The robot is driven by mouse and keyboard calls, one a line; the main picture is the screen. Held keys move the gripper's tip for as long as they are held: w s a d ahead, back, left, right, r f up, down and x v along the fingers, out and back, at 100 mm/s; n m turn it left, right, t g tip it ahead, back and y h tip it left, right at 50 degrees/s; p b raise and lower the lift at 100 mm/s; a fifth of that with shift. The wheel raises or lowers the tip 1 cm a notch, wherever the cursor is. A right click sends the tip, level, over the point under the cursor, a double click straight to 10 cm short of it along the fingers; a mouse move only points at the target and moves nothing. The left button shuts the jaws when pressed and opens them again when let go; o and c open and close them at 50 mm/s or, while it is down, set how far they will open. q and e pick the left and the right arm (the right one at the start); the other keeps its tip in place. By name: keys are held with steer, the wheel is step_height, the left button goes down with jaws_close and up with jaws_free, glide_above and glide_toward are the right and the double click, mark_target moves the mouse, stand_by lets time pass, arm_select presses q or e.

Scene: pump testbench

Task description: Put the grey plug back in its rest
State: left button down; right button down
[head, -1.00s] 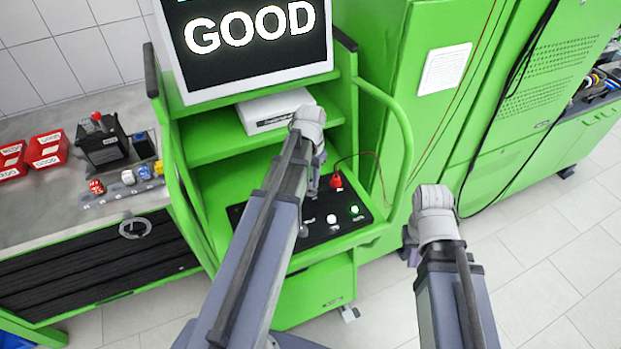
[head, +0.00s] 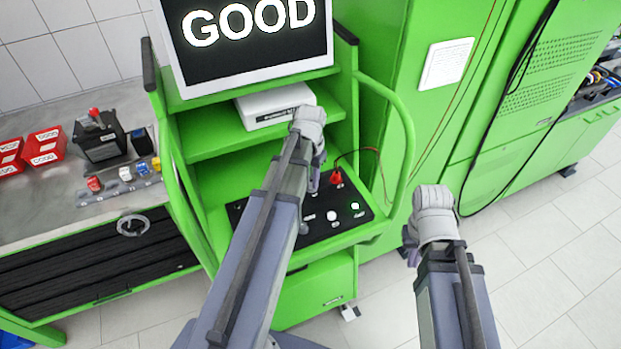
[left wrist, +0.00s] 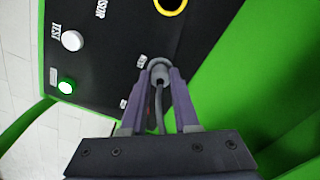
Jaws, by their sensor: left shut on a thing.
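The grey plug (left wrist: 159,75) is between the two purple fingers of my left gripper (left wrist: 160,80) in the left wrist view, with its grey cable (left wrist: 161,118) running back between them. The gripper is shut on it, over the black panel. A light grey ring shows around the plug's far end; I cannot tell whether the plug is seated in it. In the head view my left gripper (head: 314,183) is partly hidden by its own arm, and the plug cannot be made out. My right gripper (head: 411,252) hangs right of the green bench, mostly hidden by its wrist.
The black panel (head: 312,236) carries a white button (head: 332,215), a lit green button (head: 355,206) and a red plug (head: 336,178) with a red cable. A yellow ring (left wrist: 170,5) lies beyond the fingers. A green handrail (head: 408,140) curves along the bench's right side.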

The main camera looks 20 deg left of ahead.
arm_select(q)
steer(key=shift+f, duration=0.2)
steer(key=shift+c, duration=0.9)
jaws_free()
steer(key=shift+r, duration=0.1)
steer(key=shift+r+p, duration=3.95)
steer(key=shift+r, duration=0.05)
steer(key=shift+f, duration=0.1)
